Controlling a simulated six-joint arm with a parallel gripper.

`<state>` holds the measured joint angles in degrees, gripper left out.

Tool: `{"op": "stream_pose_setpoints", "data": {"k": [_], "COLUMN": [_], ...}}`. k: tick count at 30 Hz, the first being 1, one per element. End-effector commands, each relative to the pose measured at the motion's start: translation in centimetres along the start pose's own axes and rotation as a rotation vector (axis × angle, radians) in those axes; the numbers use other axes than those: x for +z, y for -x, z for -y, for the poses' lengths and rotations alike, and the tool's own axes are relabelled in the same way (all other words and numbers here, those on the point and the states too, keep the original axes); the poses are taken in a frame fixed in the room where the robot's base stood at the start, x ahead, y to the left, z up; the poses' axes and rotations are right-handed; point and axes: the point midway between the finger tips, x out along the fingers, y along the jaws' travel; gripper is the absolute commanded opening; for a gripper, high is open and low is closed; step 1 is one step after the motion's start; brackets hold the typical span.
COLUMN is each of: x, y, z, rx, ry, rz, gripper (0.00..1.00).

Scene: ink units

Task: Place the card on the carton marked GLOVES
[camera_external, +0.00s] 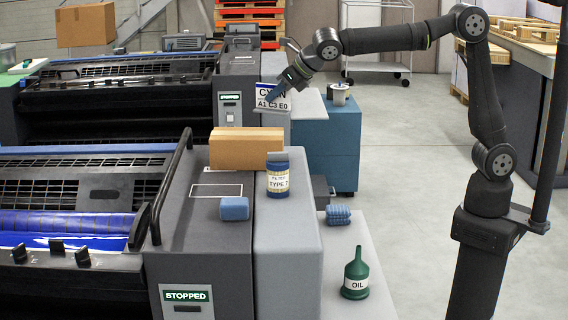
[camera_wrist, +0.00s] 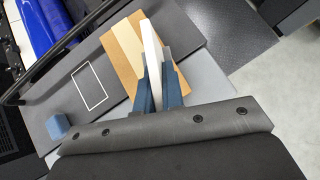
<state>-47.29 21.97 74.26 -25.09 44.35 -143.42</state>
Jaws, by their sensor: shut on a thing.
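My gripper (camera_external: 273,94) is shut on a white card (camera_external: 271,103) with a dark blue band, reading CYAN and A1 C3 E0. In the wrist view the card (camera_wrist: 152,45) shows as a thin white edge between the blue fingertips (camera_wrist: 158,88). A brown carton (camera_external: 246,149) lies on the near grey press housing, below and left of the card. The carton (camera_wrist: 122,58) also shows beneath the fingers in the wrist view. No GLOVES marking is readable on it. A second brown carton (camera_external: 85,26) appears at the upper left.
A blue-lidded can marked TYPE 2 (camera_external: 277,185) stands just in front of the carton. A blue block (camera_external: 234,208) lies near a white outlined rectangle (camera_external: 216,191). A green OIL bottle (camera_external: 355,272) and blue roll (camera_external: 338,215) are on the lower ledge. A black rail (camera_external: 172,185) rises left.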

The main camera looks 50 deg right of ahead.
Motion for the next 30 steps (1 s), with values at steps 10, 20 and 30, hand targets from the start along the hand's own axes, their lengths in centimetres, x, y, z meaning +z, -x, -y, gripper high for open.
{"op": "stream_pose_setpoints", "data": {"k": [10,20,30], "x": [-1.4,-3.3,-3.6], "y": [-1.9,-3.9,-4.1], "z": [-1.9,-1.9,-1.9], "rx": [0.0,0.001,0.0], "ry": [0.0,-0.001,0.0], "rz": [0.0,0.002,0.001], "gripper": [0.0,0.0,0.26]}}
